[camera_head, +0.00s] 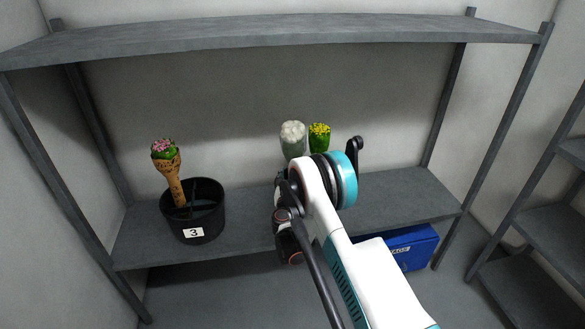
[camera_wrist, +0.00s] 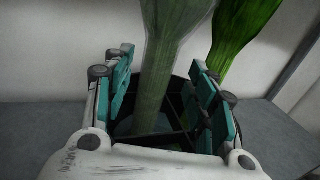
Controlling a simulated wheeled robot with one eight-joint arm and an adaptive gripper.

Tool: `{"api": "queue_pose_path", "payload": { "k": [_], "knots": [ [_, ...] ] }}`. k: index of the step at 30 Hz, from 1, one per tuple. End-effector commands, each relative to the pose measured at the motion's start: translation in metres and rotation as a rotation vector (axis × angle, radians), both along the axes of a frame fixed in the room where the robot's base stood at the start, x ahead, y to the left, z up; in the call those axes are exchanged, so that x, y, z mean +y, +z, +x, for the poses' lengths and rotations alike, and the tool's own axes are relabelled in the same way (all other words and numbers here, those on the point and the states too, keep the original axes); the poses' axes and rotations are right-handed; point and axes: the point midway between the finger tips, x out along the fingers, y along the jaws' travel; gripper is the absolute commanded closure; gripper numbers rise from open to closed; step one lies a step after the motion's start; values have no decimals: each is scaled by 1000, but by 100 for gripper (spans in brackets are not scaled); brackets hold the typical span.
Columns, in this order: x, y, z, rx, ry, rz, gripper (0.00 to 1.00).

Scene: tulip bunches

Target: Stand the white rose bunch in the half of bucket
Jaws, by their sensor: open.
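The white rose bunch (camera_head: 293,136) stands upright on the middle of the shelf, behind my arm in the head view. In the wrist view its pale wrapped stem (camera_wrist: 155,95) goes down into a dark divided bucket (camera_wrist: 180,92). My gripper (camera_wrist: 162,80) is open, with one teal-padded finger on each side of that stem; I cannot tell if either touches it. Another black bucket (camera_head: 208,228), labelled 3 and with dividers inside, stands at the left. A pink-flowered bunch in brown wrap (camera_head: 171,178) leans in its left part. My arm hides the bunch's base in the head view.
A yellow-flowered bunch (camera_head: 319,137) stands just right of the white one; its green wrap (camera_wrist: 240,35) shows in the wrist view. An upper shelf (camera_head: 280,32) overhangs. A blue box (camera_head: 408,248) sits below the lower shelf (camera_head: 410,200), whose right part is clear.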

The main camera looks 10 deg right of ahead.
Motion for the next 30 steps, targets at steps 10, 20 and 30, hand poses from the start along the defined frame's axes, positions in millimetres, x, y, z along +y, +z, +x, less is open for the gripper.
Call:
{"api": "queue_pose_path", "payload": {
  "k": [10, 20, 30],
  "knots": [
    [14, 1, -44, 0, 0, -1, 48],
    [33, 99, -32, 16, 108, -272, 48],
    [65, 249, -49, 64, 306, -823, 48]
  ]
}}
